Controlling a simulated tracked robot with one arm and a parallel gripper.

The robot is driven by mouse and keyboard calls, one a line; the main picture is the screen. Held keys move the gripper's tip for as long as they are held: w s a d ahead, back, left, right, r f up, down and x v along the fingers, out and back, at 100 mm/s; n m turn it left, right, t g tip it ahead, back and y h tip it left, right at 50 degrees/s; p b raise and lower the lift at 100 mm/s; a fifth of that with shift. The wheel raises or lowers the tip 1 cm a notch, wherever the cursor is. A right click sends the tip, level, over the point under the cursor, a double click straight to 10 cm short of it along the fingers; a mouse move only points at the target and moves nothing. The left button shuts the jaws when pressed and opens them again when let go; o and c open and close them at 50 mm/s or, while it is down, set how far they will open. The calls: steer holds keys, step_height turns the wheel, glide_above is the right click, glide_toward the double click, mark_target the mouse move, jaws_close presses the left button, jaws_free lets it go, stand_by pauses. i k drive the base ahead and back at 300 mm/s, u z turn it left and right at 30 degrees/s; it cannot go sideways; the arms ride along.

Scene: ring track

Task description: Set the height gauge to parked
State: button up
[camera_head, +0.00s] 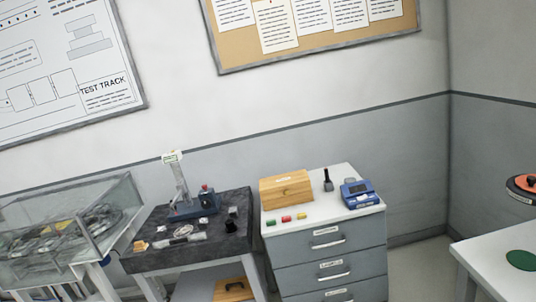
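What looks like the height gauge (181,188) stands upright on a dark stone-topped table (150,262), left of the middle in the head camera view. It has a pale vertical column, a blue-grey base and a small white-and-green label at its top. A small dark part with a red top stands at the right end of its base. The gauge is too small in view to read its setting. My gripper is not in view.
Small parts lie on the stone top. Right of it, a grey drawer cabinet (325,262) bears a wooden box (286,188), coloured blocks and a blue device (360,194). A glass case (68,232) stands left, a white table (502,250) right. Floor shows between cabinet and white table.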

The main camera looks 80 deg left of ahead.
mark_target(190, 209)
steer(key=u, duration=3.05)
steer(key=k, duration=0.9)
steer(key=i, duration=0.9)
steer(key=z, duration=0.05)
